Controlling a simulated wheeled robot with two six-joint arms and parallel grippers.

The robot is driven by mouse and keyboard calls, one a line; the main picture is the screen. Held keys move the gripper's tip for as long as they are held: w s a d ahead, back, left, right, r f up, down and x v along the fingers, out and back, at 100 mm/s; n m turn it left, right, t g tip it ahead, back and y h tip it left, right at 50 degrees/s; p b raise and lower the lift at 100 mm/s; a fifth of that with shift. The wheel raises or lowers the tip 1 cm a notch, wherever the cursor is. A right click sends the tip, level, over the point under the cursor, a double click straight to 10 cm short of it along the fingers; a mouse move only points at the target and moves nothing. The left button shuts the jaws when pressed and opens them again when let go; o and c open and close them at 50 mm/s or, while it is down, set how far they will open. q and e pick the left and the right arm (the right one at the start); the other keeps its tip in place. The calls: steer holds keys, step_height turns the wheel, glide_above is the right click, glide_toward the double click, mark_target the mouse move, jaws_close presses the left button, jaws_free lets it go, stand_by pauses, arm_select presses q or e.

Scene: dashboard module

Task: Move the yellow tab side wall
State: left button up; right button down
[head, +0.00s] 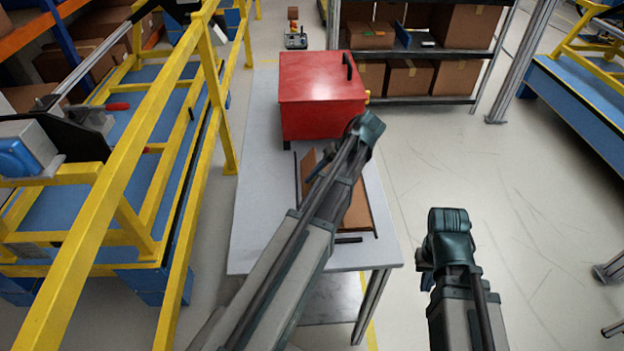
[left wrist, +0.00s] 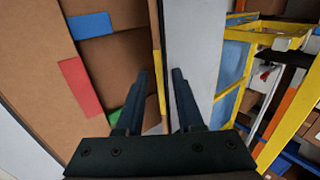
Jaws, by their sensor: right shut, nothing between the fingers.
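The open cardboard box (head: 357,213) lies on the grey table, mostly hidden by my left arm in the head view. In the left wrist view, its yellow tab (left wrist: 158,75) runs along the edge of the side wall nearest the fingers. My left gripper (left wrist: 164,80) is open, with one finger on the box's inner side of that wall and the other outside over the table. Contact cannot be told. Blue (left wrist: 90,26), red (left wrist: 80,86) and green (left wrist: 114,117) tabs show on other box parts. My right gripper (head: 426,279) is shut and empty, right of the table and largely hidden by its arm.
A red case (head: 318,95) with a black handle stands on the table (head: 262,200) beyond the box. A yellow frame (head: 205,120) with blue panels stands on the left. Shelves with cartons (head: 405,77) are behind.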

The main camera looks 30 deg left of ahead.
arm_select(q)
steer(key=p+v, duration=0.7)
steer(key=v, duration=0.3)
steer(key=shift+r, duration=0.35)
steer(key=shift+w+d, duration=0.1)
steer(key=shift+p, duration=0.35)
steer(key=shift+c, duration=1.1)
steer(key=s+a+n+h+p, duration=0.1)
steer(key=n, duration=0.1)
steer(key=s+a+r+n+h+p, duration=0.1)
steer(key=a+n+p, duration=0.1)
steer(key=s+a+r+n+h+p, duration=0.1)
steer(key=a, duration=0.1)
steer(key=shift+s+n+t, duration=0.25)
steer(key=shift+n+t, duration=0.15)
jaws_close()
steer(key=s+a+r+n+t+h+p, duration=0.3)
steer(key=a+r+n+t+h+p, duration=0.1)
steer(key=n, duration=0.8)
steer(key=shift+s+a+r+h+p, duration=0.3)
steer(key=shift+a+h+p, duration=0.1)
steer(key=shift+a+p, duration=0.6)
